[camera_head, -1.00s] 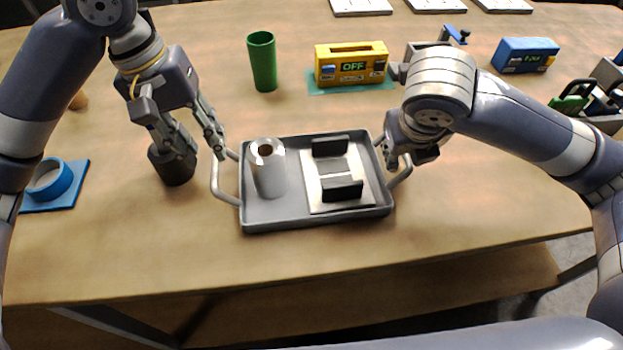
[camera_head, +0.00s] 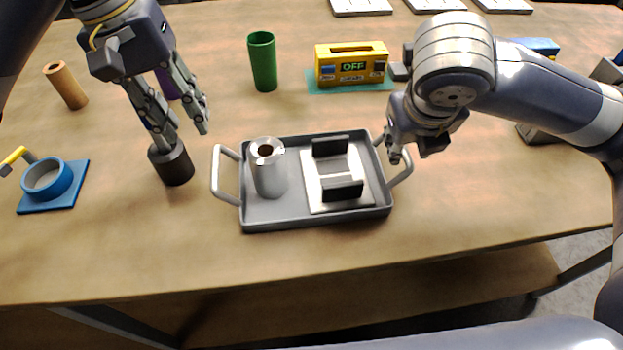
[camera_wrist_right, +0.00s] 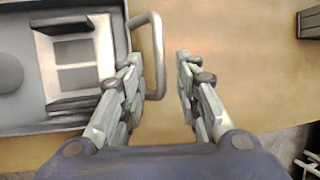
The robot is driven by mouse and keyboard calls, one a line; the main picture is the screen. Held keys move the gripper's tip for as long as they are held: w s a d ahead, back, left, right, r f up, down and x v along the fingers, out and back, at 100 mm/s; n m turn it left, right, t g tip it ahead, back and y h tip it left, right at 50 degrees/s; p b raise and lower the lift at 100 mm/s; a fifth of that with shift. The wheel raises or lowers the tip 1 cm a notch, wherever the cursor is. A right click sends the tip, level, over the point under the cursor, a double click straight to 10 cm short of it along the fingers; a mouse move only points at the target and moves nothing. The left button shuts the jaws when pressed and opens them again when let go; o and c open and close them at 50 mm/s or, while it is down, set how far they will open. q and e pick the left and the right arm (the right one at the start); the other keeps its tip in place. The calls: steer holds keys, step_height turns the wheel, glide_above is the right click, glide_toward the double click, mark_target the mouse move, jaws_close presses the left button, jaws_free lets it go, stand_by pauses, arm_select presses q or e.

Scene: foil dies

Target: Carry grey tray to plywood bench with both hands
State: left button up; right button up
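The grey tray (camera_head: 300,222) lies flat on the wooden bench top, with a handle at each short side. It carries a pale roll (camera_head: 269,172) standing upright and a light plate (camera_head: 312,190) with two dark blocks. My left gripper (camera_head: 180,127) is open and empty, above and up-left of the left handle (camera_head: 217,178), clear of it. My right gripper (camera_head: 398,150) is at the right handle (camera_head: 402,172).
A dark cylinder (camera_head: 172,165) stands left of the tray, below my left gripper. A green cup (camera_head: 262,62) and a yellow device reading OFF (camera_head: 352,65) stand behind. The bench front (camera_head: 300,262) is clear.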

steer(key=v, duration=0.7)
steer(key=shift+s+r, duration=0.1)
stand_by(0.4)
